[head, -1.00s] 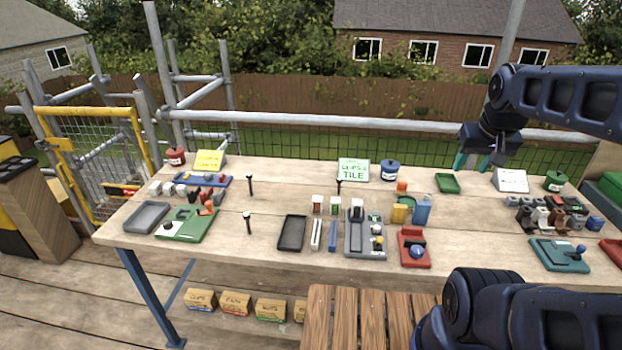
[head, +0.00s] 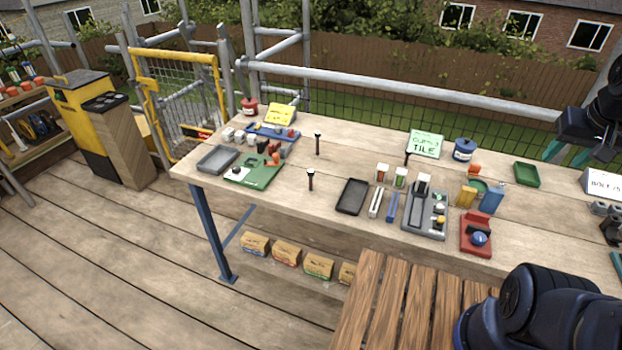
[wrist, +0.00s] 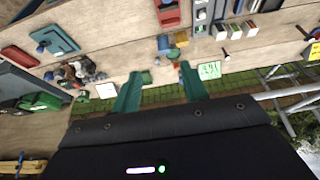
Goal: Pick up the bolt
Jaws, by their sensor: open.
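I cannot single out the bolt with certainty. A white sign (head: 604,184), its lettering seeming to begin with "BOLT", stands at the right edge of the head view, with grey and dark pieces (head: 606,211) in front of it, cut off by the frame. The wrist view shows a cluster of small grey and dark pieces (wrist: 80,72) on the table, left of my gripper. My gripper (head: 566,154) has teal fingers and is raised over the back of the table. In the wrist view my gripper (wrist: 160,72) is open, its fingers wide apart with nothing held between them.
The wooden table (head: 270,205) holds many small things: a green tray (head: 527,174), a dark tray (head: 352,197), a red block with a blue knob (head: 476,236) and a blue pot (head: 464,150). Thin dark-headed upright pieces (head: 310,180) stand left of centre. Railings run behind.

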